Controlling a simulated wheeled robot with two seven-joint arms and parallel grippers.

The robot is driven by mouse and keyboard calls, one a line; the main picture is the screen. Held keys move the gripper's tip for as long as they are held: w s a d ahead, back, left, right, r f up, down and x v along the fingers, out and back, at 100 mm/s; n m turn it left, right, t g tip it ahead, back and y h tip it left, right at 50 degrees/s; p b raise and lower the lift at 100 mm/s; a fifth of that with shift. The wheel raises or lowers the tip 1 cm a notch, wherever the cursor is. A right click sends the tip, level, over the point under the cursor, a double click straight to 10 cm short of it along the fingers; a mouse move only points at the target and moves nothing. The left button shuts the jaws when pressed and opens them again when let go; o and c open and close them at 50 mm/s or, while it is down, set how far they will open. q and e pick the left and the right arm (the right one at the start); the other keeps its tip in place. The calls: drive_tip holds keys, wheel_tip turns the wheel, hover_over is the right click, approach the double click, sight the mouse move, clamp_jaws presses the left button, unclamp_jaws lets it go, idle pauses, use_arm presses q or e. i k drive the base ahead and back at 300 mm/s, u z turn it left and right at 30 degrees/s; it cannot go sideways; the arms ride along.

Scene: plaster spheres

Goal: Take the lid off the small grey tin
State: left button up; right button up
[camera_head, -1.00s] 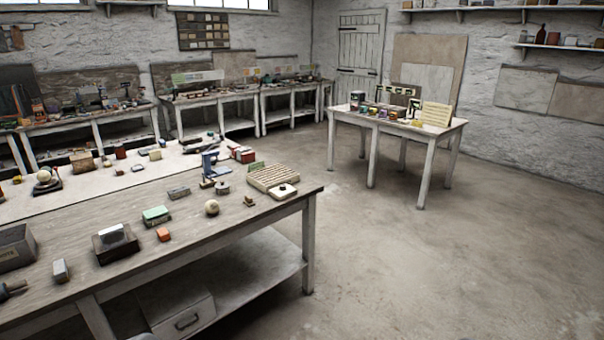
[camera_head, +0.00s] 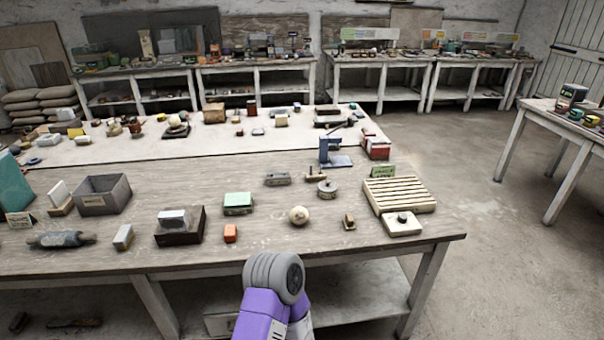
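A small round grey tin (camera_head: 327,189) with a small raised knob on top stands upright on the near wooden table (camera_head: 200,257), right of the middle. Its lid appears to be on, though it is small in view. It stands in front of a blue press-like device (camera_head: 333,155) and left of a slatted cream rack (camera_head: 398,195). A purple and grey link of one of my arms rises from the bottom edge, in front of the table. Neither gripper is in view.
A cream block with a dark knob (camera_head: 402,223) sits at the right corner. Open floor (camera_head: 500,270) lies right of the table.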

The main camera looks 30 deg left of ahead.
sight(325, 186)
drive_tip(key=u, duration=0.9)
drive_tip(key=i, duration=0.85)
drive_tip(key=u, duration=0.9)
